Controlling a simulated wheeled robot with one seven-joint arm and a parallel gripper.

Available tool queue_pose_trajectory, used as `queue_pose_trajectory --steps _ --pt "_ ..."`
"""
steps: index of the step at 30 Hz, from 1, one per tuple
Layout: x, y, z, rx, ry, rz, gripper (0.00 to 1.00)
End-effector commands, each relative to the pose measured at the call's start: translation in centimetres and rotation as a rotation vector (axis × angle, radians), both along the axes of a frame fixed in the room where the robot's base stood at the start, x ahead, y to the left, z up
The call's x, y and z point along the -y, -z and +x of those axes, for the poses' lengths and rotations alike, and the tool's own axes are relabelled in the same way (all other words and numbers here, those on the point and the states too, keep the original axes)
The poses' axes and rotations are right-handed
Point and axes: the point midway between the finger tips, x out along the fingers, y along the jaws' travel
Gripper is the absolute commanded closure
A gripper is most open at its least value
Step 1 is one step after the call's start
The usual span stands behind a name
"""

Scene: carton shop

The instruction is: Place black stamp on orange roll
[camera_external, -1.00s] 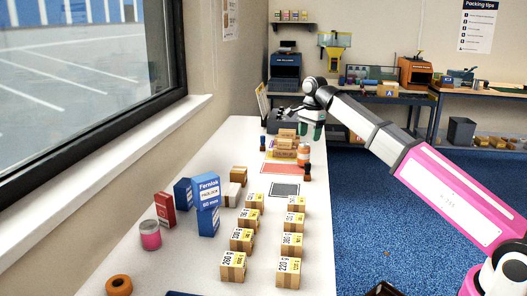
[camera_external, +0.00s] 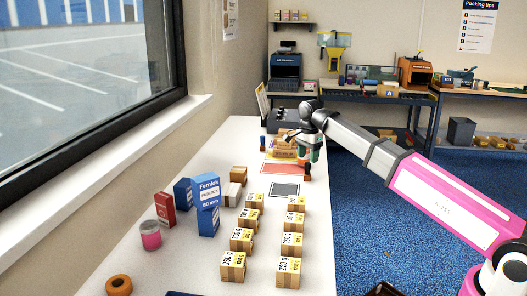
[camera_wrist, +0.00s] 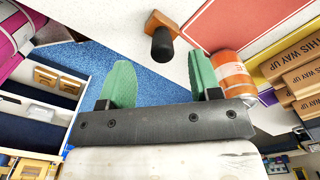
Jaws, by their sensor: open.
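The black stamp (camera_wrist: 162,44), with a black knob grip and a brown wooden base, stands just beyond the gap between my fingers in the wrist view. In the external view the stamp (camera_external: 307,172) is on the white table's right edge. My gripper (camera_wrist: 160,82), with green fingers, is open and empty; in the external view my gripper (camera_external: 311,150) hangs above the table's right side, behind the stamp. An orange cylinder with a white label (camera_wrist: 234,76) is beside the right finger. An orange-brown roll (camera_external: 119,285) lies at the table's near left corner.
Brown cartons (camera_wrist: 302,75) lie right of the orange cylinder. A red mat (camera_external: 284,168) and a dark mat (camera_external: 286,189) lie on the table. Several small boxes (camera_external: 242,240) stand nearer, with a blue carton (camera_external: 208,205) to their left. A dark blue stamp-like object (camera_external: 263,142) stands farther back.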

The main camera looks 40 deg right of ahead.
Motion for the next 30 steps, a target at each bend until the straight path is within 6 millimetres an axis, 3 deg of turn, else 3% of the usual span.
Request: queue_pose_trajectory --steps 8,18,26,30 --pt "0.1 1.9 0.0 0.0 0.0 0.0 0.42" --pt "0.3 5.9 0.2 0.0 0.0 0.001 0.42" --pt "0.3 6.2 0.2 0.002 0.0 0.001 0.42" --pt "0.3 6.2 0.2 0.002 0.0 0.001 0.88"
